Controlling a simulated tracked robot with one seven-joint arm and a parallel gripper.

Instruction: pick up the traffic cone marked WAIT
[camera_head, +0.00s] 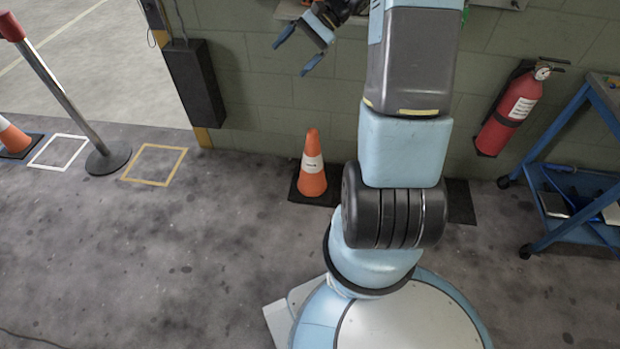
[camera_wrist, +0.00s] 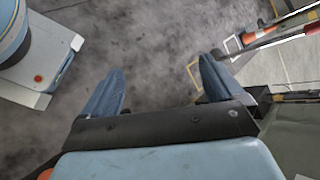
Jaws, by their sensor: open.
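An orange traffic cone (camera_head: 312,180) with a white band stands upright on a dark mat by the wall, just left of my arm. The marking on its band is too small to read. A second orange cone (camera_head: 12,136) stands at the far left edge, partly cut off; one cone also shows at the upper right of the wrist view (camera_wrist: 286,22). My gripper (camera_head: 293,52) is open and empty, up near the wall, above and apart from the middle cone. Its two blue fingers (camera_wrist: 160,88) are spread in the wrist view with bare floor between them.
A post with a round base (camera_head: 108,159) stands left, between a white floor square (camera_head: 58,152) and a yellow one (camera_head: 153,165). A black box (camera_head: 194,83) and a fire extinguisher (camera_head: 510,112) are on the wall. A blue cart (camera_head: 575,190) stands right.

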